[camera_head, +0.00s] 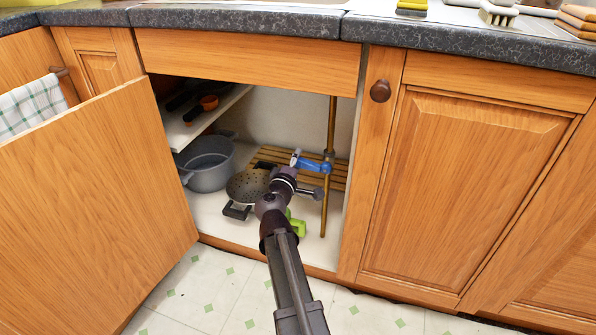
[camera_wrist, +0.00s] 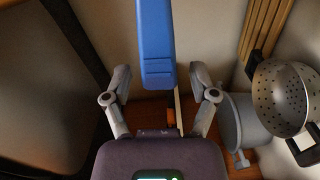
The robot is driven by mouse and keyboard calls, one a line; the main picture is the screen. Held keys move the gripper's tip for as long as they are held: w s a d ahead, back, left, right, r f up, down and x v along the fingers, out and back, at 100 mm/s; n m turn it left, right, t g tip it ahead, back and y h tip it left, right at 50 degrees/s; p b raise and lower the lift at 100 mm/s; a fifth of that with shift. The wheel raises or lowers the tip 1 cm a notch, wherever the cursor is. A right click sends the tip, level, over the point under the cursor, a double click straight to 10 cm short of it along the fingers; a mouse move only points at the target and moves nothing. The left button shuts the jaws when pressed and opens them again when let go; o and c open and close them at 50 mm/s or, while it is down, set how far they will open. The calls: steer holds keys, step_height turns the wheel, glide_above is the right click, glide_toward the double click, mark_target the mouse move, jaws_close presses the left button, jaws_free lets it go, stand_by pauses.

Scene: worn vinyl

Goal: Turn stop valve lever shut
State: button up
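The stop valve's blue lever (camera_head: 314,165) sits on a vertical brass pipe (camera_head: 331,130) inside the open cabinet. The lever lies crosswise to the pipe and points left toward my gripper. My gripper (camera_head: 307,175) is just in front of the lever, inside the cabinet opening. In the wrist view my gripper (camera_wrist: 159,78) is open, one finger on each side of the blue lever (camera_wrist: 157,45). Gaps show between the lever and both fingers. The valve body is partly hidden behind the lever.
A grey pot (camera_head: 207,165) and a colander (camera_head: 247,187) stand left of my gripper, below a shelf (camera_head: 215,118). A wooden slatted rack (camera_head: 270,154) lies behind. A green object (camera_head: 297,226) is partly hidden by my arm. The open door (camera_head: 95,210) stands at left.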

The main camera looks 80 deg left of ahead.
steer(key=shift+d, duration=0.1)
steer(key=v, duration=1.1)
steer(key=shift+s+d, duration=0.2)
steer(key=shift+d, duration=0.15)
